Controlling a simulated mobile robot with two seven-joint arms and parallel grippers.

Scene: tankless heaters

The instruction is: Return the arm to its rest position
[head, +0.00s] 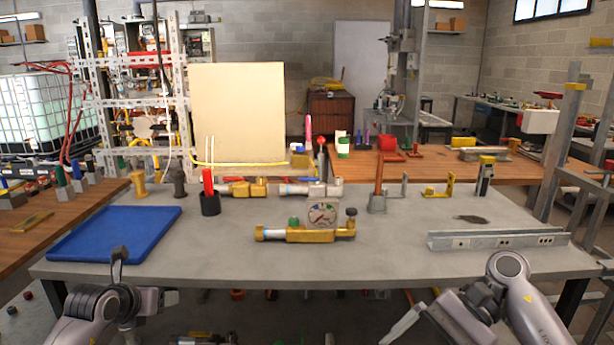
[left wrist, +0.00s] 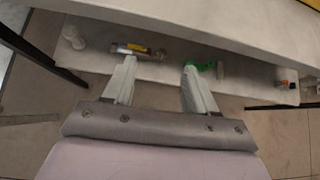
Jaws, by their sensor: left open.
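My left arm (head: 110,305) is at the lower left of the head view, below the front edge of the grey table. In the left wrist view my left gripper (left wrist: 160,82) is open, with its two pale fingers apart and nothing between them. It points toward the table's lower shelf (left wrist: 110,68). My right arm (head: 520,295) is at the lower right of the head view, in front of the table edge. One pale finger of my right gripper (head: 404,326) shows at the bottom; whether it is open is unclear.
The grey table (head: 210,265) holds a blue tray (head: 115,232), a brass pipe assembly with a gauge (head: 322,215) and a metal rail (head: 497,239). The table's front edge is close to both arms. The lower shelf carries a metal-and-brass fitting (left wrist: 137,49) and a green part (left wrist: 203,66).

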